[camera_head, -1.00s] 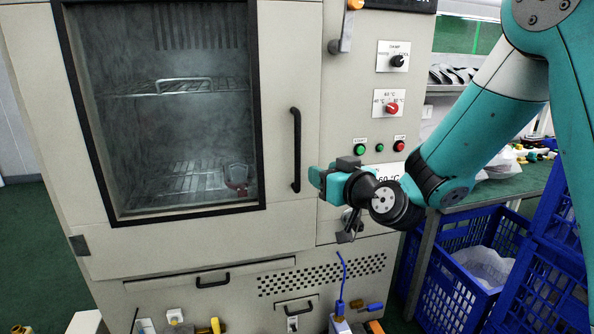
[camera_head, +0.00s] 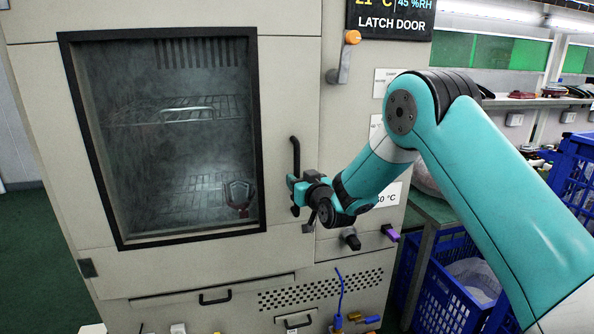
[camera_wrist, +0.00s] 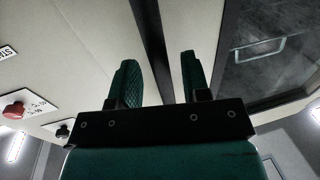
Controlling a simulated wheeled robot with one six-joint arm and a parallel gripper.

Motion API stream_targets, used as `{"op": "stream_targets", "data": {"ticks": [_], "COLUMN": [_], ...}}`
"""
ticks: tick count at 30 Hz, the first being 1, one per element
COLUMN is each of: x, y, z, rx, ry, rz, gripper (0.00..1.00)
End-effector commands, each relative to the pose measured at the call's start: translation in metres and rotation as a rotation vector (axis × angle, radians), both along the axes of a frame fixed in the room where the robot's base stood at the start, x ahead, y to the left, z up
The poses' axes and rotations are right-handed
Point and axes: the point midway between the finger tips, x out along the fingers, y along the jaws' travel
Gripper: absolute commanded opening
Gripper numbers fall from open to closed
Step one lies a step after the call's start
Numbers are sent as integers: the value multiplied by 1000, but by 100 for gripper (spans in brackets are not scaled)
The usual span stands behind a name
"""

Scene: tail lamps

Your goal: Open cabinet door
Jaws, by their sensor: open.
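The cabinet door (camera_head: 290,90) is beige, with a dark-framed window, and appears shut. Its black vertical handle (camera_head: 296,152) is near the door's right edge. My gripper (camera_head: 293,189) is at the lower part of the handle and hides some of it. In the wrist view, my gripper's two green fingers (camera_wrist: 158,78) stand apart. The dark bar of the handle (camera_wrist: 150,45) shows in the gap between them. I cannot tell whether either finger touches it. A lever with an orange knob (camera_head: 352,37) is at the upper right, below a display reading "LATCH DOOR".
A red-grey item (camera_head: 239,195) shows behind the glass beside wire racks. A black knob (camera_head: 351,239) and a purple part (camera_head: 390,233) stick out below my wrist. A drawer handle (camera_head: 215,297) is below the door. Blue crates (camera_head: 436,285) stand at the right.

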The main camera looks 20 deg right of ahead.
Motion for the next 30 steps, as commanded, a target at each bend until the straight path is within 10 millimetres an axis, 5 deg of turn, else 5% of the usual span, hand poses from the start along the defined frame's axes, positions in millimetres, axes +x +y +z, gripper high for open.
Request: {"op": "stream_targets", "data": {"ticks": [15,21,30], "x": [18,18,16], "y": [4,4,11], "z": [-1,0,-1], "rx": [0,1,1], "ry": [1,1,1], "rz": [0,0,8], "gripper": [43,0,0]}}
